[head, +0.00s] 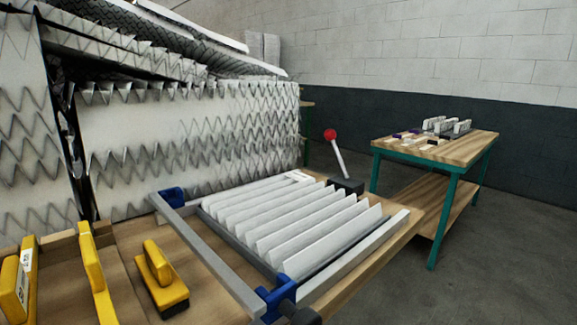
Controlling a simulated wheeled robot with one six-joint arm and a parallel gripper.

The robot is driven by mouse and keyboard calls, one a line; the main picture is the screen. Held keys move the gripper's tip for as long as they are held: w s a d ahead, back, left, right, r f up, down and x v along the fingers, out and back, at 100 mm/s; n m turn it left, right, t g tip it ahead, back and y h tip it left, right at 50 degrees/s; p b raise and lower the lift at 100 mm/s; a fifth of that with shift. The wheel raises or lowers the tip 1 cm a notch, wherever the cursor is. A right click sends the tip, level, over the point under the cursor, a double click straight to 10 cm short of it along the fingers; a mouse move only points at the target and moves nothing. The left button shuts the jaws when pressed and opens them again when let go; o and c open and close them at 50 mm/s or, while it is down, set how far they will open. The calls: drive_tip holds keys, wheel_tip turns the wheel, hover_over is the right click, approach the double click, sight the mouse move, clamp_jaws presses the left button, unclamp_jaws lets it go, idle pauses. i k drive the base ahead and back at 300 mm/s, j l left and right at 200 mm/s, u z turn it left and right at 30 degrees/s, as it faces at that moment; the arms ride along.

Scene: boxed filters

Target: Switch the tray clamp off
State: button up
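A lever with a red ball knob (330,135) and a pale rod (338,160) rises from a dark base block (346,186) at the far right corner of the tray. The rod leans toward the left of the picture. It looks like the tray clamp's switch, though no label is readable. The grey tray frame (207,257) lies on the wooden bench and holds a white pleated filter (285,215). Blue clamp parts sit at its far left corner (173,195) and near corner (277,297). My gripper is not in view.
Yellow-handled blocks (160,278) stand at the lower left of the wooden bench (395,240). Large pleated filter panels (190,145) rise behind the tray on the left. A green-legged table (450,150) with small items stands at the right, with open floor between.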

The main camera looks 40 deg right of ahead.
sight(330, 135)
drive_tip(key=z, duration=1.2)
